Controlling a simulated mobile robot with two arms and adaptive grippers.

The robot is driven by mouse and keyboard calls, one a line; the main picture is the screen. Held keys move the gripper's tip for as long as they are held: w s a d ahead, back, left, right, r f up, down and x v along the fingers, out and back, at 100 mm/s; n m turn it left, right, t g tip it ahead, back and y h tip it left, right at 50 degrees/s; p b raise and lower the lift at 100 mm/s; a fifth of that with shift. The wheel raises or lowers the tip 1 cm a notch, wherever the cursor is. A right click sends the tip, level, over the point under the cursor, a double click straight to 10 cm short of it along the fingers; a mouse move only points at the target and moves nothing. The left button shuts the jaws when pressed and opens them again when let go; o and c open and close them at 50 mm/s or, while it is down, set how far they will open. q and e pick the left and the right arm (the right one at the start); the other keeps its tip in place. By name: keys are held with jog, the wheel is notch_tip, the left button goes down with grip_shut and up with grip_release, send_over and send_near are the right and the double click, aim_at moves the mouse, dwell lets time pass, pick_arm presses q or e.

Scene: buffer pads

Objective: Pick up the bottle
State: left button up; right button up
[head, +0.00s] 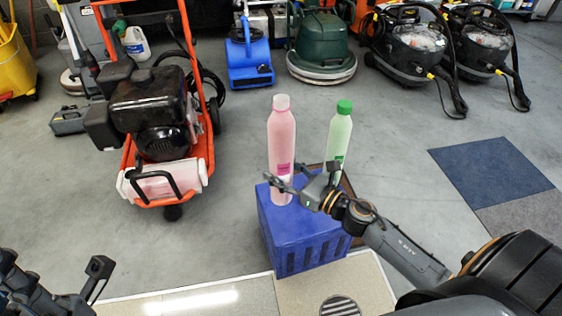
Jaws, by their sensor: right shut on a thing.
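A tall pink bottle (282,140) with a pale cap stands upright at the top of a blue crate (290,226) in the head view. A light green bottle (338,140) with a green cap stands to its right, its lower part hidden behind my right gripper. My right gripper (287,181) comes in from the right and is shut on the lower part of the pink bottle. I cannot tell whether the bottle's base touches the crate. My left gripper (55,268) is at the lower left corner, its fingers apart and empty, far from the bottles.
An orange-framed machine (160,120) stands at the left. A blue blower (249,60), a green floor machine (322,45) and black vacuums (408,45) line the back. A dark blue mat (492,170) lies at the right. Grey floor is clear between them.

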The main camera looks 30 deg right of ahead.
aim_at(281, 157)
jog(key=shift+s+a+r+p, duration=0.25)
jog(key=shift+s+a+r, duration=0.15)
jog(key=shift+s, duration=0.3)
jog(key=shift+s+a+r+p, duration=0.25)
jog(key=shift+s+r, duration=0.2)
jog(key=shift+s, duration=0.3)
jog(key=shift+s+a+r+p, duration=0.25)
jog(key=shift+s+a+r, duration=0.15)
jog(key=shift+s, duration=0.3)
jog(key=shift+s+r, duration=0.1)
